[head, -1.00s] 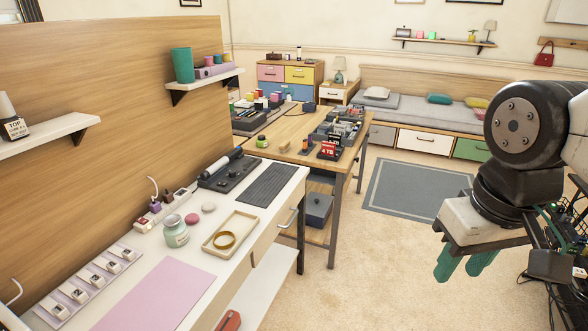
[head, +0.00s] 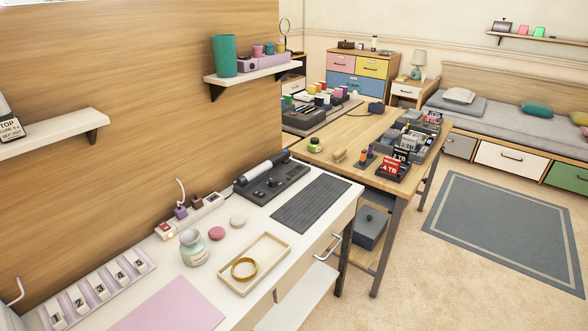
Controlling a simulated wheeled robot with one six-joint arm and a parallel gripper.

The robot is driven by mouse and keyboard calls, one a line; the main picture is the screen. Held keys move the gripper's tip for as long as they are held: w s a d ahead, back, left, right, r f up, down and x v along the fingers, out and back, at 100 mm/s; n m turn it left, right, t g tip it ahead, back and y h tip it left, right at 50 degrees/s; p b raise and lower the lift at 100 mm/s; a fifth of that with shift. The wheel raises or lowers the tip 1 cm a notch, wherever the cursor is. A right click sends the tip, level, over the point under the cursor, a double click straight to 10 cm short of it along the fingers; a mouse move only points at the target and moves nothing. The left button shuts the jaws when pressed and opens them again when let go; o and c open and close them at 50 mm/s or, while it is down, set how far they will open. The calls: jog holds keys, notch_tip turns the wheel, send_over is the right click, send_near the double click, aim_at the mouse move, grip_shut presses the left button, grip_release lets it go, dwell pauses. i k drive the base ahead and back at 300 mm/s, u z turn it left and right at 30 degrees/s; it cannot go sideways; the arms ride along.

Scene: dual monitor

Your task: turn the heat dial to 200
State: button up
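No dial marked for heat can be made out. A dark flat device (head: 272,182) sits at the far end of the white desk (head: 225,272), against the wooden panel. A silver and black cylinder lies along its back, and small raised parts sit on its top. Any markings there are too small to read. My gripper is not in view.
A black keyboard-like slab (head: 311,203) lies right of the device. Nearer are a cream tray (head: 279,270) with a gold ring (head: 244,269), a glass jar (head: 193,247) and a power strip (head: 187,214). A wooden table (head: 350,135) stands behind. Carpet at right is clear.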

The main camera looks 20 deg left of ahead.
aim_at(273, 181)
jog(key=u, duration=0.15)
jog(key=i, duration=0.65)
jog(key=u, duration=1)
jog(key=i, duration=0.55)
jog(key=u, duration=0.6)
